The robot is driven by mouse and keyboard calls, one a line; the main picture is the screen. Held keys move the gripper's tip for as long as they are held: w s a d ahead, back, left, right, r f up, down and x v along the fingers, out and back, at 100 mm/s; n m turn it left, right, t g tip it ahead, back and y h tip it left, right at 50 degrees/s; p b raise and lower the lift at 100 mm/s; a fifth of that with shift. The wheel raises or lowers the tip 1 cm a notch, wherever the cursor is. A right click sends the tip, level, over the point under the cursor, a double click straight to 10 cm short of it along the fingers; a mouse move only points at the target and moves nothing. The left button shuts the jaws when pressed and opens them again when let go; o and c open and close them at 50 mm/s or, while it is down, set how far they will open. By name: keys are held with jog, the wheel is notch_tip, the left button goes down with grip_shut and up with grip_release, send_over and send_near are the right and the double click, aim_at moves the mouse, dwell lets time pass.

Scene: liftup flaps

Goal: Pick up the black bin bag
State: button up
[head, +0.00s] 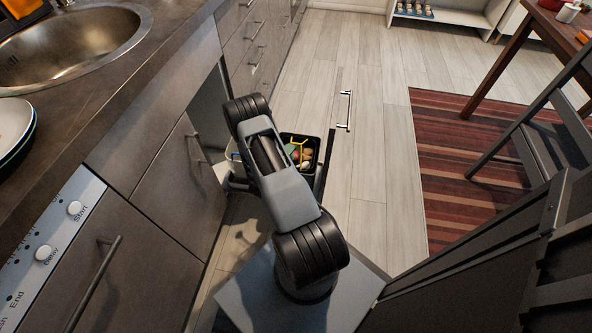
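A black bin bag or black-lined bin (316,142) shows just right of my arm, in a pulled-out unit under the counter. Its black rim surrounds mixed rubbish, with yellow, red and pale pieces. My arm covers its left part, so I cannot tell bag from bin.
The unit's front (325,170) stands out over the floor, with a metal handle (346,110). A cabinet door (178,185) is at left, below the counter and sink (65,45). A chair (545,150) and striped rug (455,170) are at right. Floor beyond the unit is clear.

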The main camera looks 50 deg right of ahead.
aim_at(297, 144)
jog(key=shift+x, duration=1.15)
jog(key=b+x, duration=0.2)
jog(key=x, duration=0.1)
jog(key=shift+w+d+f, duration=0.15)
jog(key=shift+d+f, duration=0.1)
jog(key=shift+f, duration=0.1)
jog(key=shift+x, duration=0.85)
jog(key=shift+r, duration=0.15)
jog(key=shift+c, duration=0.4)
grip_shut()
